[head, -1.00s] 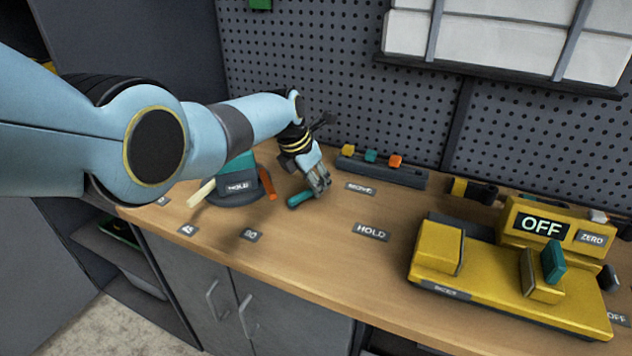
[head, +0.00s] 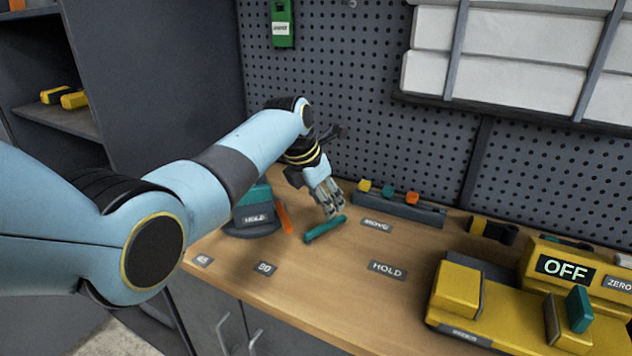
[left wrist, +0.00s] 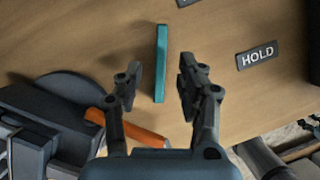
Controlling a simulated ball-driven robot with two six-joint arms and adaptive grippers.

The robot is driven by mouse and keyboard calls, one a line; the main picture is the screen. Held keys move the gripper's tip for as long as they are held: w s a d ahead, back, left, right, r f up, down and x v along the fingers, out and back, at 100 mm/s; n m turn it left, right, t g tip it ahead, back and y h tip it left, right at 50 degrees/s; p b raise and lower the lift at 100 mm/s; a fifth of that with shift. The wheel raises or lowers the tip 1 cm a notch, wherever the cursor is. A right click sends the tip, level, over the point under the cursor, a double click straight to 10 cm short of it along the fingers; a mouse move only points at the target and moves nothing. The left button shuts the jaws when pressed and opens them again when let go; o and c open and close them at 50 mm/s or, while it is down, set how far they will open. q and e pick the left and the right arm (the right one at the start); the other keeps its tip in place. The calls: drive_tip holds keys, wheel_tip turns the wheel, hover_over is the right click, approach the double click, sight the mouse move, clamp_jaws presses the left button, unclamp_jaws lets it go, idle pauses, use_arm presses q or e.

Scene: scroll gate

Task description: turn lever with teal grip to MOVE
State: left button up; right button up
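The teal grip (head: 325,229) is a slim bar just above the wooden counter, right of the dark round base marked HOLD (head: 255,218). The grip also shows in the left wrist view (left wrist: 161,63), upright in the picture. An orange bar (head: 285,218) stands at the base's right side. My left gripper (head: 333,210) is at the grip's far end in the head view. In the left wrist view its two fingers (left wrist: 160,74) are apart, with the grip between and beyond the tips; contact cannot be told. The MOVE label (head: 377,225) lies right of the grip. My right gripper is not in view.
A dark rack with yellow, teal and orange knobs (head: 400,208) stands behind the MOVE label. Another HOLD label (head: 387,269) lies nearer the front. A yellow device reading OFF (head: 566,267) fills the right. A pegboard (head: 350,70) rises behind. Bare counter lies between.

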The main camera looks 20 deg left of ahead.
sight(315, 229)
use_arm(q)
drive_tip(key=v, duration=0.6)
drive_tip(key=shift+r, duration=0.1)
drive_tip(key=shift+s, duration=0.15)
